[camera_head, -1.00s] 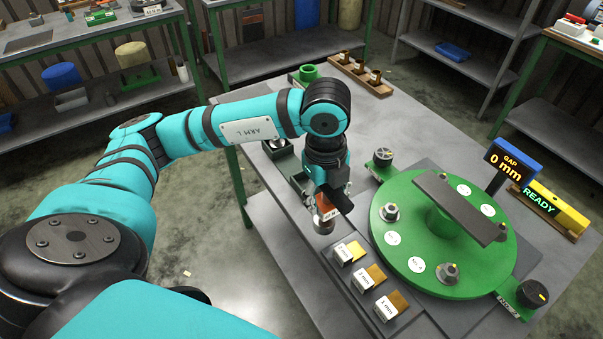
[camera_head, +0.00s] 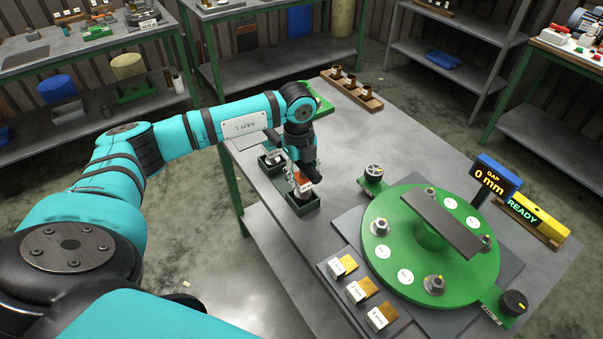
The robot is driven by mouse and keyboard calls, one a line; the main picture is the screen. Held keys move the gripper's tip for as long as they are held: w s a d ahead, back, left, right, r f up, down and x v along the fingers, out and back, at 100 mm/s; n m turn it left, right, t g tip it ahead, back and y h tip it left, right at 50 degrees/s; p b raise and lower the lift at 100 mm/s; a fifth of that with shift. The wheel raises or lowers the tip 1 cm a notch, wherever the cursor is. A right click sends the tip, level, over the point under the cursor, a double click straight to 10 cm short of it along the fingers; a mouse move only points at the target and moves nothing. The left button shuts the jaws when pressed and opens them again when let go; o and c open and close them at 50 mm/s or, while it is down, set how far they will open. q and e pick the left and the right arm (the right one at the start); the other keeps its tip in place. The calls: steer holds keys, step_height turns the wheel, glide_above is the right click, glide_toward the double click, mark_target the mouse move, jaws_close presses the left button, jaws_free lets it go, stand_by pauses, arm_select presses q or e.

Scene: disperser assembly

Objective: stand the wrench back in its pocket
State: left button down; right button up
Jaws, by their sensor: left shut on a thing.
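My left gripper (camera_head: 301,171) points down at the left part of the bench, shut on the wrench (camera_head: 303,185). The wrench shows as a short orange and white piece below the fingers. Its lower end is at the mouth of a dark green pocket (camera_head: 303,204). I cannot tell how far down inside the pocket it is, as the walls and my fingers hide it. My right gripper is not in view.
A second dark pocket (camera_head: 268,166) with a piece in it stands just behind. A green round fixture (camera_head: 380,252) with a grey bar and nuts fills the right of the bench. Several labelled shim blocks (camera_head: 357,291) lie in front. A wooden rack (camera_head: 352,92) stands at the back.

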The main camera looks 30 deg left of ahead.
arm_select(q)
steer(key=shift+f, duration=0.65)
steer(key=shift+w, duration=0.1)
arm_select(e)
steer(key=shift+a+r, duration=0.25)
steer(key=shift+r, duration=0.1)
arm_select(q)
steer(key=shift+f, duration=0.2)
steer(key=c, duration=0.7)
jaws_free()
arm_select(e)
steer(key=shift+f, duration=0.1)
